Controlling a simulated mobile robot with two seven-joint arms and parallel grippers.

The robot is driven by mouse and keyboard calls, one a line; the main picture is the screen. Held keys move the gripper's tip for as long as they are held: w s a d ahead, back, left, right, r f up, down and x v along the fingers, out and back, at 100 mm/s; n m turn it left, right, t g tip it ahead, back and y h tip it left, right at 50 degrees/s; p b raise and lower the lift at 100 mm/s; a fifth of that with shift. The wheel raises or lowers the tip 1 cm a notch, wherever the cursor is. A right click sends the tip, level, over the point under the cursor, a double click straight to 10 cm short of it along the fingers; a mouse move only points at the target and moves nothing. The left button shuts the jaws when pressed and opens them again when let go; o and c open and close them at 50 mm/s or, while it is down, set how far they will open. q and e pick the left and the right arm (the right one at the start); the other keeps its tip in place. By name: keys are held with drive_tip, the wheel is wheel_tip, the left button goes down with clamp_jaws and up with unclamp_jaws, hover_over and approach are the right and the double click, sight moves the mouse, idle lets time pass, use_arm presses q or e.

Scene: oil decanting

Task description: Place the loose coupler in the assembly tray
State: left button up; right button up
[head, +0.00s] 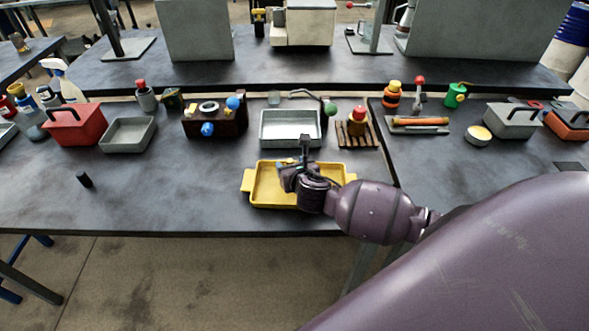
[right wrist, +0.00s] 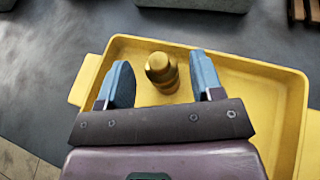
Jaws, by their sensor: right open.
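The yellow tray (head: 262,201) lies near the front edge of the table; it also fills much of the right wrist view (right wrist: 255,75). A brass-coloured coupler (right wrist: 161,72) stands in the tray, toward its left end in the right wrist view. My right gripper (head: 284,172) is over the tray, its two blue fingers (right wrist: 160,80) open, one on either side of the coupler, with visible gaps. The gripper hides the coupler in the head view. My left gripper is not in view.
A grey metal bin (head: 291,141) and a slatted wooden stand (head: 357,141) are behind the tray. A small black cylinder (head: 84,180) stands on the left. A red toolbox (head: 75,128) and grey tray (head: 128,147) are behind it. The table left of the yellow tray is mostly clear.

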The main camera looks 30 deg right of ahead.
drive_tip(key=v, duration=1.2)
drive_tip(key=s+f+m, duration=0.1)
drive_tip(key=m, duration=0.1)
drive_tip(key=s+a+f+m+y, duration=0.1)
drive_tip(key=f+m, duration=0.1)
drive_tip(key=m, duration=0.1)
drive_tip(key=s+a+f+m+g, duration=0.1)
drive_tip(key=f+m, duration=0.1)
drive_tip(key=shift+s+a+m+y+p, duration=0.1)
drive_tip(key=shift+m+y+p, duration=0.25)
drive_tip(key=shift+m+y, duration=0.05)
drive_tip(key=s+f+m, duration=0.1)
drive_tip(key=m, duration=0.1)
drive_tip(key=s+f+m, duration=0.1)
drive_tip(key=m, duration=0.2)
drive_tip(key=s+a+f+m+y, duration=0.1)
drive_tip(key=m, duration=0.1)
drive_tip(key=shift+g, duration=0.4)
drive_tip(key=s+f+m, duration=0.2)
drive_tip(key=s+m, duration=0.1)
drive_tip(key=m, duration=0.5)
drive_tip(key=s+d+f+m, duration=0.1)
drive_tip(key=s+m, duration=0.3)
drive_tip(key=m, duration=0.5)
drive_tip(key=shift+d+f+m, duration=0.3)
drive_tip(key=shift+f, duration=0.5)
drive_tip(key=shift+s, duration=0.2)
